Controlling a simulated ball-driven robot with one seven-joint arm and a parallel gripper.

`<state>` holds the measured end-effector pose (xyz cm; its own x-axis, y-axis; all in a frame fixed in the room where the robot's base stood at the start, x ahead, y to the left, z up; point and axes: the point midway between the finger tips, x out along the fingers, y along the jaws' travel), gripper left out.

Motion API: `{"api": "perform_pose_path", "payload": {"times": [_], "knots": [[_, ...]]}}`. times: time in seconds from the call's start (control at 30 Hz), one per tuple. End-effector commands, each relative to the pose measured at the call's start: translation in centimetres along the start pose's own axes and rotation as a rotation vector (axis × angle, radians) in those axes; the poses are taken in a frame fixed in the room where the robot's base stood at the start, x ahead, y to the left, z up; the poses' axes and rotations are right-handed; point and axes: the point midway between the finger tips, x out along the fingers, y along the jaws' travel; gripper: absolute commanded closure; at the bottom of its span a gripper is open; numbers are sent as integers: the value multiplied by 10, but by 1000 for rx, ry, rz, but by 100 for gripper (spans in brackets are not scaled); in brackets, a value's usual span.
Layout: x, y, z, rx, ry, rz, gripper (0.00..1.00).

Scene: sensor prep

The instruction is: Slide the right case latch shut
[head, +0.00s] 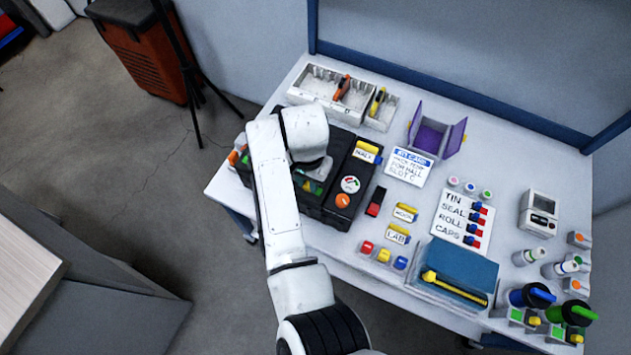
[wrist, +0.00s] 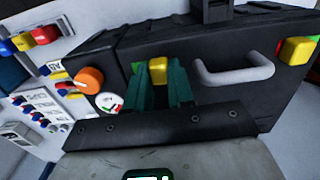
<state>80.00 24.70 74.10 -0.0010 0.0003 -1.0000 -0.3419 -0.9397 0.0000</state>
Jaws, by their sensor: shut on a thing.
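The black case (head: 338,165) stands at the left of the table in the head view, partly hidden by my arm. In the wrist view its dark front (wrist: 215,50) carries a grey handle and two yellow latches. My gripper (wrist: 158,82) has its teal fingers on either side of the yellow right latch (wrist: 158,66), the one nearer the orange knob, and is shut on it. A green patch shows beside this latch. In the head view my gripper (head: 313,186) is mostly hidden by my wrist.
The grey handle (wrist: 235,72) sticks out close beside my fingers. An orange knob (wrist: 89,79) and a round dial (wrist: 109,102) are on the other side. A red-and-black item (head: 376,201) and yellow-topped labelled blocks (head: 398,234) stand right of the case.

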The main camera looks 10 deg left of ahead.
Motion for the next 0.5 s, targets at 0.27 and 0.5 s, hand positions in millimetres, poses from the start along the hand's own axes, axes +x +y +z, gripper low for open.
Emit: {"api": "perform_pose_path", "payload": {"times": [0.27,0.5], "knots": [[0,-8,0,-1,1,-3,100],[-1,-8,0,-2,2,-3,58]]}}
